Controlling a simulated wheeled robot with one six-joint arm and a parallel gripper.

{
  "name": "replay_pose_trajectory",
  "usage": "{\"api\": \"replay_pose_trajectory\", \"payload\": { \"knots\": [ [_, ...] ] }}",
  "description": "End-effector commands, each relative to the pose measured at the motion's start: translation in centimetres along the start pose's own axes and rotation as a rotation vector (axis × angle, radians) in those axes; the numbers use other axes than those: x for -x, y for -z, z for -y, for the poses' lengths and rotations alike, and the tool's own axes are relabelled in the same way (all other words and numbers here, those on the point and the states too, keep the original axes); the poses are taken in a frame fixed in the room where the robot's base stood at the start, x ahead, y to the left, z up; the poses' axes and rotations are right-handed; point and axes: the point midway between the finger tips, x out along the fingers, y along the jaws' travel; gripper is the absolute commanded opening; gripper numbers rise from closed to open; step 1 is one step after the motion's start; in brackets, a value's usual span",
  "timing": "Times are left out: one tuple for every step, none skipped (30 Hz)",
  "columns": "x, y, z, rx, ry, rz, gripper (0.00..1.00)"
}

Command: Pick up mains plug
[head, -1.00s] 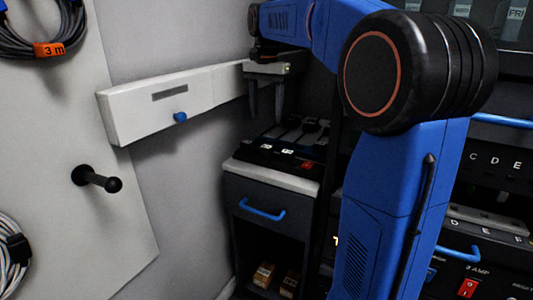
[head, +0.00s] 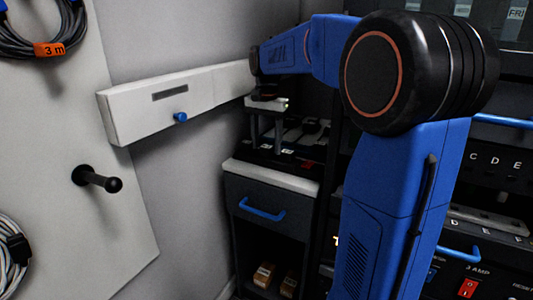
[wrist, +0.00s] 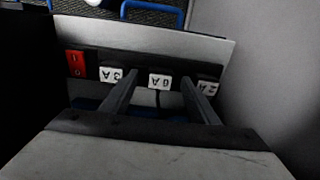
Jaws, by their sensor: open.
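My gripper (head: 266,146) is open, its two fingers pointing down over the top of the dark cabinet in the corner. In the wrist view my gripper (wrist: 160,82) has its fingers spread on either side of a white label tile (wrist: 160,79), with nothing visibly held between them. I cannot clearly make out a mains plug. Dark shapes (head: 311,126) lie in the shadowed rows on the cabinet top behind the fingers, too dim to identify. In the wrist view the area between the fingers and my gripper body is dark and partly hidden.
A red switch (wrist: 76,63) sits left of the label tiles in the wrist view. The cabinet's pale front edge (head: 265,176) is above a drawer with a blue handle (head: 262,210). A white wall-mounted box (head: 150,110) is close on the left. A dark rack stands right.

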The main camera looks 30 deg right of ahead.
Motion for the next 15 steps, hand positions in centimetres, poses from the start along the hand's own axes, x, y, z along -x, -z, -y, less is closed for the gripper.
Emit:
{"api": "replay_pose_trajectory", "payload": {
  "knots": [
    [-0.03, 0.0, 0.0, 0.0, 0.0, 0.0, 0.55],
    [-0.03, 0.01, 0.01, 0.0, 0.0, 0.0, 0.55],
    [-0.02, 0.01, 0.01, 0.0, 0.0, 0.0, 0.55],
    [-0.01, 0.01, 0.01, 0.0, 0.0, 0.0, 0.55],
    [-0.01, 0.01, 0.01, 0.0, 0.0, 0.0, 0.55],
    [0.0, 0.01, 0.01, 0.0, 0.0, 0.0, 0.5],
    [0.0, 0.01, 0.01, 0.0, 0.0, 0.0, 0.43],
    [0.0, 0.01, 0.01, 0.0, 0.001, 0.0, 0.36],
    [0.01, 0.01, 0.01, 0.0, 0.001, 0.0, 0.26],
    [0.01, 0.01, 0.01, 0.0, 0.001, -0.001, 0.19],
    [0.01, 0.01, 0.01, 0.0, 0.001, -0.001, 0.12],
    [0.01, 0.01, 0.01, 0.0, 0.001, -0.001, 0.09],
    [0.02, 0.01, 0.01, 0.0, 0.001, -0.001, 0.09],
    [0.02, 0.01, 0.01, 0.0, 0.001, -0.001, 0.09],
    [0.03, 0.01, 0.02, 0.0, 0.001, -0.001, 0.09]
  ]
}}
